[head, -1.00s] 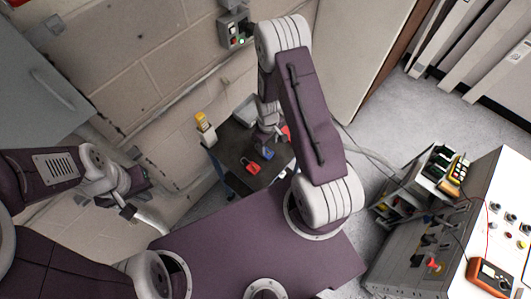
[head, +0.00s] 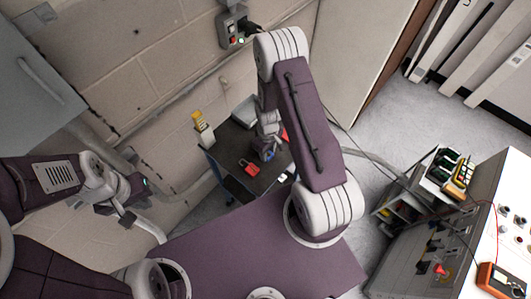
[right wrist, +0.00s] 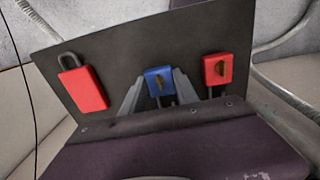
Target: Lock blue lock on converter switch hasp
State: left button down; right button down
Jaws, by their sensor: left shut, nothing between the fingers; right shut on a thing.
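The blue lock (right wrist: 158,82) is between the two grey fingers of my right gripper (right wrist: 158,95) in the right wrist view. The gripper is shut on it. The lock is over the dark cart top (right wrist: 120,60), and I cannot tell whether it still touches it. In the head view my right gripper (head: 265,152) is over the cart, and the arm hides part of it. My left gripper (head: 128,213) is shut and empty at the left, near the wall. A red switch handle (head: 440,269) shows on the grey cabinet at the right; I cannot make out a hasp.
A red lock (right wrist: 84,88) and another red lock (right wrist: 218,70) lie on either side of the blue one. A yellow item (head: 199,119) stands by the cart's far left corner. Grey floor lies between cart and cabinet.

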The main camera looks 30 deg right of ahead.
jog(key=shift+r+p, duration=2.6)
jog(key=shift+r, duration=0.5)
jog(key=shift+f, duration=0.1)
